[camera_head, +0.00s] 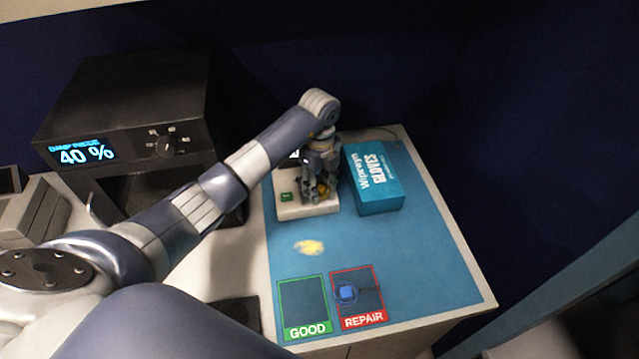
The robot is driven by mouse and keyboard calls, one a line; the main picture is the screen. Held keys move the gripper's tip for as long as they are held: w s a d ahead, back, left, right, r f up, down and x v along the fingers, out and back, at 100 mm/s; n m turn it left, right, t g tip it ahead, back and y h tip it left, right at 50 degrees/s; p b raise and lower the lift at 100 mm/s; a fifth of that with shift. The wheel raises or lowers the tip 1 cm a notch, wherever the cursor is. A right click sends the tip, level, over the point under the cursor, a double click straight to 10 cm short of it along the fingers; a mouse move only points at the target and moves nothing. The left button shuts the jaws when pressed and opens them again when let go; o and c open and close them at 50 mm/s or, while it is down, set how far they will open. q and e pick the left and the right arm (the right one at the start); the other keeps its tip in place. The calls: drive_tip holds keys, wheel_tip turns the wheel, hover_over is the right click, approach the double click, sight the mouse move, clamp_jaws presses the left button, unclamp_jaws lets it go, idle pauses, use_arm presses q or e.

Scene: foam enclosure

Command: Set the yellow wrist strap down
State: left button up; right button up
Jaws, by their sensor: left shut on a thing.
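My left gripper (320,195) reaches down at the back of the blue mat (420,250), over a pale tester box (297,209) with a small green display. The fingers hide the rest, and I cannot tell whether the strap touches the box. A blue wrist strap (346,292) lies in the red-framed REPAIR area (364,318). The green-framed GOOD area (304,297) beside it is empty. My right gripper is out of view.
A teal gloves box (376,178) stands close to the right of my left gripper. A black device (130,110) reading 40 % stands at the back left. A pale yellow patch (309,247) shows on the mat, its nature unclear. The mat's right side is clear.

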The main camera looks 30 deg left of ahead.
use_arm(q)
drive_tip(key=o, duration=0.9)
drive_tip(key=shift+c, duration=0.2)
drive_tip(key=shift+r, duration=0.1)
wheel_tip(320, 180, up, 8)
drive_tip(key=p, duration=0.6)
drive_tip(key=shift+f, duration=0.2)
